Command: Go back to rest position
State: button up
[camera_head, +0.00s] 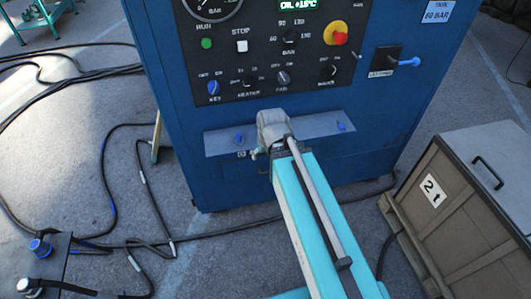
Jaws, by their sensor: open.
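My own teal arm link (318,225) reaches up from the bottom of the view to a pale grey joint (274,128) in front of the blue machine. I cannot make out any gripper fingers. The far side of the joint is hidden, and nothing held shows. The blue machine (345,160) has a black control panel with a green RUN button (206,43), a white STOP button (242,46), a red-and-yellow emergency stop (336,34) and several knobs.
A grey plate (318,125) with blue knobs sits on the machine's front behind my arm. A brown crate (465,215) marked "2 t" stands at the right. Black cables (108,165) lie over the floor at the left. A dark stand with blue-capped fittings (40,246) is at the lower left.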

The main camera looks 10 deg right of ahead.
jog(key=s+g+p, duration=0.1)
jog(key=s+d+r, duration=0.1)
jog(key=s, duration=0.1)
jog(key=s+d+r+m+g+p, duration=0.1)
jog(key=shift+s+g+p, duration=0.15)
jog(key=shift+g+p, duration=0.15)
